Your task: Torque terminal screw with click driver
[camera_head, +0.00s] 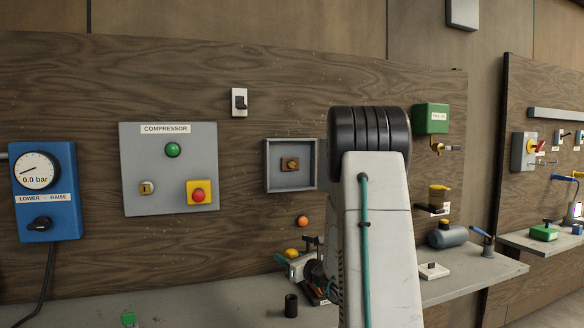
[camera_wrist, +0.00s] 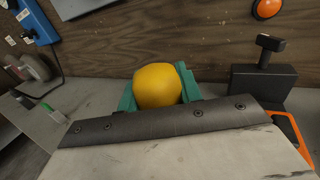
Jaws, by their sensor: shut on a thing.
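In the wrist view my gripper (camera_wrist: 158,92) has its green fingers closed on both sides of a rounded yellow handle (camera_wrist: 157,85). I take this to be the click driver; its shaft and tip are hidden. In the head view the yellow handle (camera_head: 292,252) shows low over the bench, left of my white arm. An open grey box (camera_head: 269,186) on the wall board holds a small brown terminal block (camera_head: 290,164) with a dark centre. My gripper is below this box and apart from it. The screw itself is too small to make out.
A black block with a T-handle (camera_wrist: 264,78) stands close right of my gripper, beside an orange-edged part (camera_wrist: 285,127). An orange button (camera_head: 302,221) is on the board above. A black cup (camera_head: 291,305) stands on the bench. My arm hides part of the board.

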